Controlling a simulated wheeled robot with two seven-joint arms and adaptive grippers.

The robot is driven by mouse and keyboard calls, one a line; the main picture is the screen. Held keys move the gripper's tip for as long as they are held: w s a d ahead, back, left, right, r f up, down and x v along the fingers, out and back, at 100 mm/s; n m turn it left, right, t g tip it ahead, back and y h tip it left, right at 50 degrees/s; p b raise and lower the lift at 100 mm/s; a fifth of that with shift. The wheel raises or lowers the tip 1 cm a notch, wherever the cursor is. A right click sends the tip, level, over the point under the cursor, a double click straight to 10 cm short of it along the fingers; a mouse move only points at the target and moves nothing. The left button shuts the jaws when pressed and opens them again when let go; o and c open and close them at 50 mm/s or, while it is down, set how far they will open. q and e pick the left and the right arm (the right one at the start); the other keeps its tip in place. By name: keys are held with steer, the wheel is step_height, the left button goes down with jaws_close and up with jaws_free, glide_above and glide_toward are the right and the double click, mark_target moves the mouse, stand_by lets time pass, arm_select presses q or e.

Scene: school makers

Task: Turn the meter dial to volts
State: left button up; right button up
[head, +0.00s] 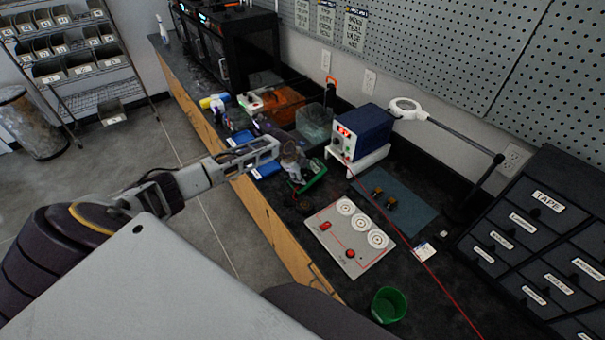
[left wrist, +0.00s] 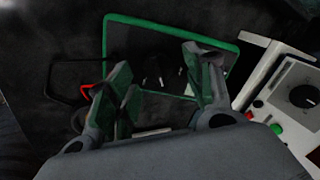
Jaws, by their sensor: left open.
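The meter (head: 314,183) lies on the dark bench in the head view, partly hidden behind my left gripper. In the left wrist view it is a dark body with a green rim (left wrist: 170,21). A dark dial (left wrist: 157,78) shows dimly between the fingers; where it points I cannot tell. My left gripper (head: 292,165) is over the meter. In the left wrist view its two fingers (left wrist: 160,85) are open and apart, with nothing held between them. Whether the fingertips touch the meter I cannot tell. My right gripper is not in view.
A blue power supply (head: 367,134) on a white stand is close beside the meter. A white panel with round dials (head: 335,243), a green cup (head: 388,305) and a blue-grey mat (head: 405,208) are nearer. A magnifier lamp (head: 403,108) and drawers (head: 530,240) stand along the wall.

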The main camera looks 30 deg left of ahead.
arm_select(q)
steer(key=v, duration=1.1)
steer(key=shift+r, duration=0.35)
steer(key=shift+s, duration=0.15)
stand_by(0.3)
